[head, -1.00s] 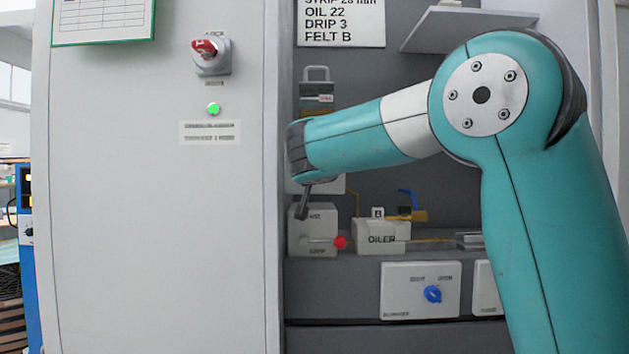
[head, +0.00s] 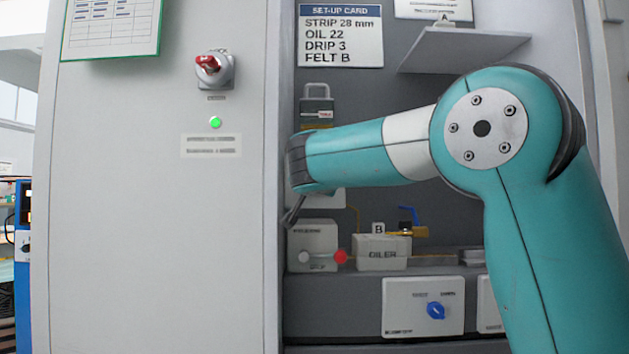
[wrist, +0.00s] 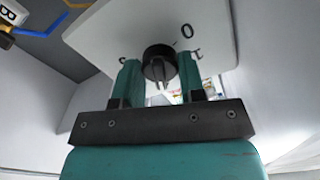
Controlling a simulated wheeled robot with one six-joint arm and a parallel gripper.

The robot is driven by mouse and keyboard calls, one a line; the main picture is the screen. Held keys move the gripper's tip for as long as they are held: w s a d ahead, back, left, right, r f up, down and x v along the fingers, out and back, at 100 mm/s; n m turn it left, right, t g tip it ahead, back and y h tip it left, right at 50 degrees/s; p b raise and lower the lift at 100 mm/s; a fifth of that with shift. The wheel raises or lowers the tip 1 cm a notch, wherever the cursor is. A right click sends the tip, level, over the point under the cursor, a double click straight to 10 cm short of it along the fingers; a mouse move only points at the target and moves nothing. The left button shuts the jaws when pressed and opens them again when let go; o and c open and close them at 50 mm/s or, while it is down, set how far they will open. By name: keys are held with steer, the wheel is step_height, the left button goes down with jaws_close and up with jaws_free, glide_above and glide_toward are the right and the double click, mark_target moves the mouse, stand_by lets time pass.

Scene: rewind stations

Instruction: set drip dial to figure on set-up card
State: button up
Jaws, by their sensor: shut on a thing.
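The set-up card (head: 340,35) at the top of the head view reads STRIP 28 mm, OIL 22, DRIP 3, FELT B. In the wrist view, a round black dial (wrist: 159,54) sits on a pale plate (wrist: 215,30). A "0" shows right of the dial; its other marks are partly hidden or too small to read. My gripper (wrist: 159,68) is shut on the dial, one finger on each side. In the head view my gripper (head: 293,212) is at the recess's left edge, just above a grey box (head: 312,238). The dial's face is hidden there.
A red knob (head: 340,257) projects beside the grey box. The OILER box (head: 382,254), a brass valve with blue handle (head: 410,222) and a blue switch (head: 435,310) are to the right. The cabinet wall (head: 150,230) stands close on the left.

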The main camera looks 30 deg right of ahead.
steer(key=o, duration=0.9)
steer(key=v, duration=1.7)
steer(key=shift+s+a, duration=0.15)
steer(key=shift+f, duration=0.1)
